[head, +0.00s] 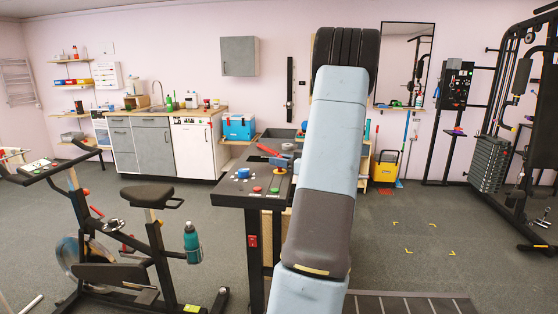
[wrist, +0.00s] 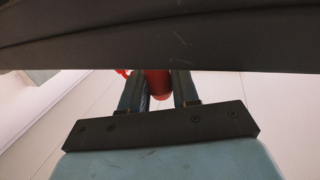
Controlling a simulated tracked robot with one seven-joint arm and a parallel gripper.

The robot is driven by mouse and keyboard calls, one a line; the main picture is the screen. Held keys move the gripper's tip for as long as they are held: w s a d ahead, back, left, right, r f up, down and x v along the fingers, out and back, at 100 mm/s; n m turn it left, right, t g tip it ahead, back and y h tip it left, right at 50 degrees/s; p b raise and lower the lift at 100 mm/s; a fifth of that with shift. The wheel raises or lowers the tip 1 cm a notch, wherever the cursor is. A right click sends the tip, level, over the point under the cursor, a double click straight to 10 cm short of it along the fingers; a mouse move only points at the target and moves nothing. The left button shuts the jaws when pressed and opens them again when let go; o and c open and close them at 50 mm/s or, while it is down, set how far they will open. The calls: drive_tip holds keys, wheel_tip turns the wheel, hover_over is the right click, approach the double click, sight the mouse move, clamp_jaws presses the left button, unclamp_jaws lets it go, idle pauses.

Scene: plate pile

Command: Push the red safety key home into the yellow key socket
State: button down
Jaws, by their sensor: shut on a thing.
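In the wrist view my gripper (wrist: 159,95) is shut on a red thing, the red safety key (wrist: 160,84), held between its two dark fingers. A small red curved piece (wrist: 122,72) shows just left of the fingers; I cannot tell if it belongs to the key. A wide dark slab (wrist: 160,40) crosses the top of the wrist view and hides the far end of the key. In the head view my own arm hides the gripper and key.
A dark bench (head: 238,196) with a red lever (head: 267,150), a blue knob (head: 243,173) and buttons stands left of my arm. An exercise bike (head: 155,225) is further left, a gym machine (head: 525,110) right. A yellow bucket (head: 386,168) stands behind.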

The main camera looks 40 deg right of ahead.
drive_tip(key=shift+f, duration=0.75)
drive_tip(key=c, duration=0.8)
unclamp_jaws()
drive_tip(key=shift+o, duration=0.2)
drive_tip(key=shift+s, duration=0.1)
drive_tip(key=v, duration=1.3)
drive_tip(key=shift+s, duration=0.3)
drive_tip(key=shift+d+f, duration=0.15)
